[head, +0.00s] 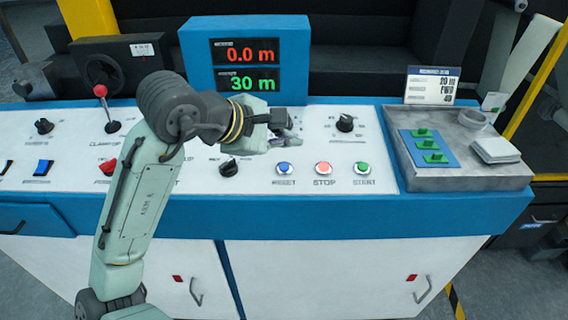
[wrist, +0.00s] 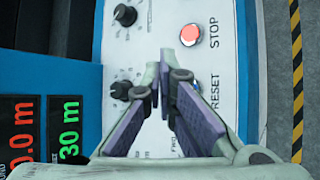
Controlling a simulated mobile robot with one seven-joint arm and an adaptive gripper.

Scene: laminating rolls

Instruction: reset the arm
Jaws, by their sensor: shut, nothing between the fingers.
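My arm rises from the bottom left in the head view and bends over the control panel (head: 330,175). My gripper (head: 292,138) is above the middle of the panel, pointing right, below the display. In the wrist view my gripper (wrist: 160,75) shows two fingers with purple pads, their tips drawn together with nothing held. The fingertips appear over the panel between a black knob (wrist: 121,91) and the blue RESET button (wrist: 197,86), which a finger partly hides.
A display (head: 246,65) reads 0.0 m and 30 m. The blue RESET (head: 284,168), red STOP (head: 323,168) and green START (head: 362,168) buttons line the panel's front. A red-topped lever (head: 101,91) stands left. A grey tray (head: 470,180) with green pieces sits right.

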